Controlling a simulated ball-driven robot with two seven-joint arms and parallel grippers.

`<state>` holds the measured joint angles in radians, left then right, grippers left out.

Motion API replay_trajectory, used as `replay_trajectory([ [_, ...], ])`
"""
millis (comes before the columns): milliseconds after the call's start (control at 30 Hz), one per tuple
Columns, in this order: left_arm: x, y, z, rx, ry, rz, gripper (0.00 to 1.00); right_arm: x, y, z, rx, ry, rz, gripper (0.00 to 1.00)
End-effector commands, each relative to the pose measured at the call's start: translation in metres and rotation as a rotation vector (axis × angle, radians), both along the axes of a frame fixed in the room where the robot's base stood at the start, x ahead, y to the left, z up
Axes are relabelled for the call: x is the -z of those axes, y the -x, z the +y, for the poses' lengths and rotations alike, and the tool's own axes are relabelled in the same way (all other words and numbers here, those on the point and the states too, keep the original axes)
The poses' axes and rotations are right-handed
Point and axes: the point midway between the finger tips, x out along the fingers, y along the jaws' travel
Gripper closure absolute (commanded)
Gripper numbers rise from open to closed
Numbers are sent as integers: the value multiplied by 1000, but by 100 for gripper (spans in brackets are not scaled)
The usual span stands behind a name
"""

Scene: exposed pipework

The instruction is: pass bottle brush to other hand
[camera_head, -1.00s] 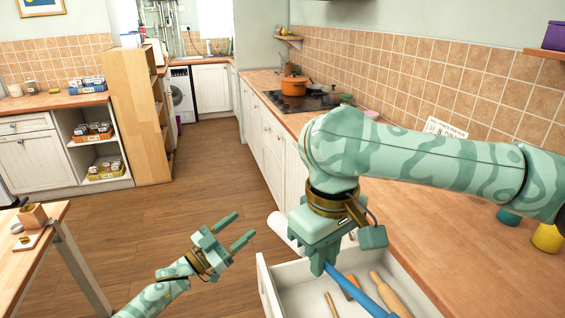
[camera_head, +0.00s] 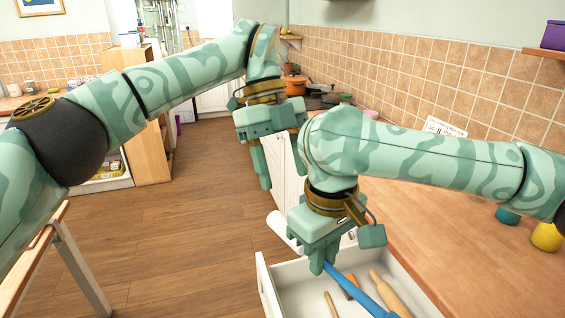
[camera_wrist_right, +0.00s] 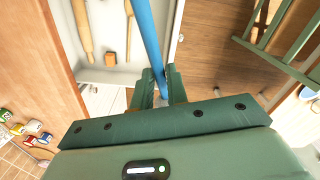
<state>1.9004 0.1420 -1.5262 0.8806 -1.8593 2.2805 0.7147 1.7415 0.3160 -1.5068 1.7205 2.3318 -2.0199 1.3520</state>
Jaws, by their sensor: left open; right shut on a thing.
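The bottle brush has a blue handle (camera_head: 357,290) slanting down to the right over the open drawer. A white rounded end (camera_head: 281,226), which looks like its head, shows on the other side of my right gripper (camera_head: 326,262). That gripper is shut on the brush, and its hold is partly hidden by the hand. In the right wrist view the blue handle (camera_wrist_right: 148,40) runs up from between the fingers (camera_wrist_right: 161,90). My left gripper (camera_head: 281,163) is open and empty, fingers pointing down, above and left of the right hand, apart from the brush.
The open white drawer (camera_head: 263,285) below holds a rolling pin (camera_head: 390,293) and other wooden utensils. The wooden worktop (camera_head: 445,230) lies to the right. A wooden table (camera_head: 45,250) stands at the left. The floor (camera_head: 185,240) between is clear.

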Motion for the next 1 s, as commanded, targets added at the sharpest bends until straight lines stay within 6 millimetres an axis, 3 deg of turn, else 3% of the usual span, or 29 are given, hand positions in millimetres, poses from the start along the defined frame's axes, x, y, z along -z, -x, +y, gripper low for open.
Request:
replay_trajectory([
  [533,92,29,-24,0,-1,1,44,0,0,0,0,0,0,100],
  [700,105,33,-27,-1,-1,-1,44,0,0,0,0,0,0,100],
  [1000,107,34,-28,-1,-1,-2,44,0,0,0,0,0,0,100],
])
